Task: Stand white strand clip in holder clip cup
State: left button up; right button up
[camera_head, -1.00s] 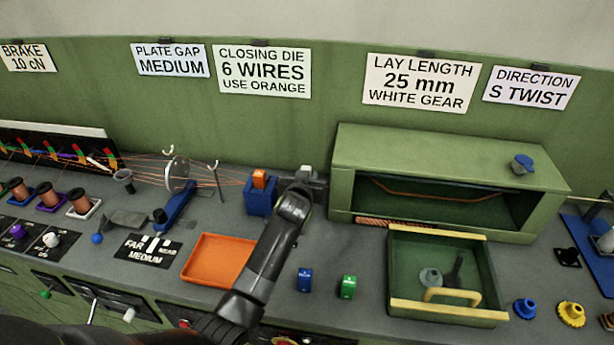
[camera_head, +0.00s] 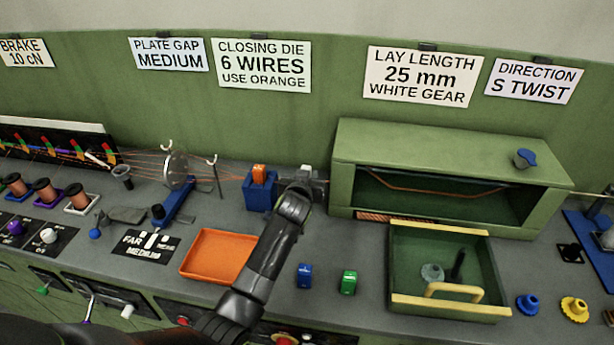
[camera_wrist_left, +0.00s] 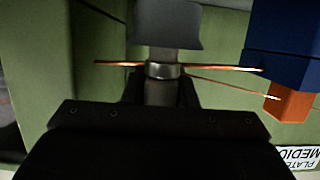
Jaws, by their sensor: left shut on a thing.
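My left gripper (camera_head: 303,187) is beside the blue die block (camera_head: 258,196) with its orange insert (camera_head: 259,174). In the left wrist view, which is upside down, my gripper (camera_wrist_left: 162,95) is shut on a pale grey upright piece with a metal ring (camera_wrist_left: 163,70), which looks like the strand clip. Copper strand (camera_wrist_left: 215,67) runs through or by the ring. A grey block (camera_wrist_left: 165,25) is at the piece's lower end; I cannot tell whether it is the clip cup or whether the piece is seated in it. A whitish block (camera_head: 306,171) shows behind the gripper. My right gripper is not in view.
A green housing (camera_head: 450,155) stands to the right, with an open green drawer (camera_head: 397,262) in front. An orange tray (camera_head: 188,262) and blue (camera_head: 304,276) and green (camera_head: 348,282) blocks lie near the front. Copper wires run left from the die block.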

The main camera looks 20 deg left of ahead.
pick_arm(q)
jog(key=shift+f, duration=0.25)
jog(key=o, duration=1.1)
jog(key=shift+s, duration=0.1)
jog(key=shift+s+r+p, duration=0.3)
jog(key=shift+s+p, duration=0.2)
jog(key=shift+p, duration=0.15)
jog(key=p+v, duration=1.2)
jog(key=v, duration=0.4)
jog(key=shift+p, duration=0.3)
